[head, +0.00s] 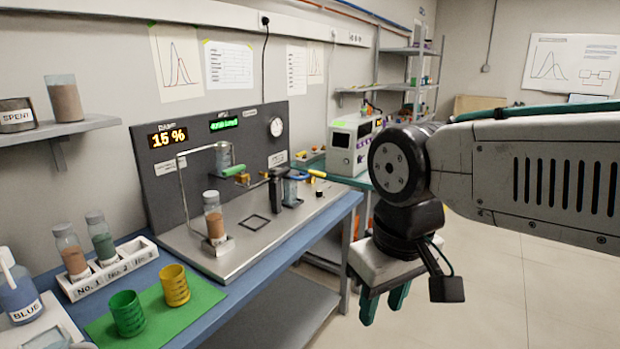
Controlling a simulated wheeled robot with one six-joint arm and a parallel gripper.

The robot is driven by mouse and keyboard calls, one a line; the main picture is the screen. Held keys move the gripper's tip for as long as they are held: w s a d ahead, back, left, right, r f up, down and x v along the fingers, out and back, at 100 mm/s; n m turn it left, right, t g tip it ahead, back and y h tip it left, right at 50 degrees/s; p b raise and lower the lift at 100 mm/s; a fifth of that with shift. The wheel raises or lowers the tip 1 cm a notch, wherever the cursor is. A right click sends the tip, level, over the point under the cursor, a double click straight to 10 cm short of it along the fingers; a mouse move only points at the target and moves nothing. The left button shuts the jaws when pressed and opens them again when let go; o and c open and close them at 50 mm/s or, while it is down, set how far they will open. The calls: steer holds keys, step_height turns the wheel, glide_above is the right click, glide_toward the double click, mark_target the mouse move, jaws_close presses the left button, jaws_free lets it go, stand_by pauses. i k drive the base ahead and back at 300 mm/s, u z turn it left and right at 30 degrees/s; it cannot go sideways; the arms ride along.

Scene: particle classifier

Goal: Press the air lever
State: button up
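The classifier rig (215,160) stands on the bench against the wall, with an amber "15 %" display and a green display. It carries a green-handled lever (234,170), a black upright handle (277,188), a blue handle (297,177) and a yellow-tipped handle (317,174). I cannot read which one is the air lever. My gripper (385,303) hangs fingers-down right of the bench, in front of it and apart from every handle. Its two teal fingers show with nothing visible between them; their opening is unclear at this angle.
A jar of brown powder (214,216) stands on the rig's steel plate. A white rack (140,254) of vials and green and yellow cups (174,284) are at the bench's near left. A white instrument (350,144) stands behind. The floor (500,280) at right is clear.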

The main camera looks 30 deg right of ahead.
mark_target(311, 172)
steer(key=z, duration=0.4)
steer(key=i, duration=0.25)
steer(key=z, duration=1.05)
steer(key=i, duration=1.35)
steer(key=u, duration=0.5)
steer(key=i, duration=0.8)
steer(key=u, duration=0.7)
